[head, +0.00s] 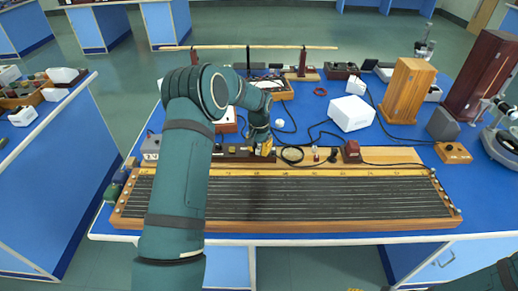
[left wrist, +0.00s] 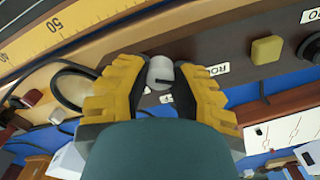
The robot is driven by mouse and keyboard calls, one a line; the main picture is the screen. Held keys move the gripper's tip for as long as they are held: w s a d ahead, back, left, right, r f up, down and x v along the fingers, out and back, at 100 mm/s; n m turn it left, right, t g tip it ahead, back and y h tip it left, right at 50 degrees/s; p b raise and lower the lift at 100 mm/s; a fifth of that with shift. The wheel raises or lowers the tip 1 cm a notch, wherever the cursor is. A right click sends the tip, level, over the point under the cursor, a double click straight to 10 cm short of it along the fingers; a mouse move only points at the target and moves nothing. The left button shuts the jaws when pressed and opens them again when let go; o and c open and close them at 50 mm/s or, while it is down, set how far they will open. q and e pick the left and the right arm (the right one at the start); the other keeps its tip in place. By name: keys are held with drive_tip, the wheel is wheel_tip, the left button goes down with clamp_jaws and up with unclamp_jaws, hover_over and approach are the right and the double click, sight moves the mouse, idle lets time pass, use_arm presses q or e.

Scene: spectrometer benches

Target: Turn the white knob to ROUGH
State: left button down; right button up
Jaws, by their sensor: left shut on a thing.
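The white knob (left wrist: 161,72) sits on a dark brown panel (left wrist: 205,45) in the left wrist view. My left gripper (left wrist: 163,77) has its yellow fingers on either side of the knob, shut on it. A short dark line on the knob's face points toward the right-hand finger. A white label (left wrist: 220,69) starting "RO" is just right of the knob. Another small label (left wrist: 166,98) below the knob is partly hidden. In the head view my left gripper (head: 263,147) is at the box behind the long scale, and its fingers hide the knob. My right gripper is not in view.
A square tan button (left wrist: 266,49) and a black knob (left wrist: 312,47) are to the right on the panel. The long wooden stringed board (head: 330,212) lies in front. Black cables, a white box (head: 351,113) and a wooden block (head: 408,90) stand behind on the blue bench.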

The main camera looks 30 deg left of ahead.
sight(259, 149)
use_arm(q)
drive_tip(key=c, duration=0.7)
unclamp_jaws()
wheel_tip(259, 149, up, 12)
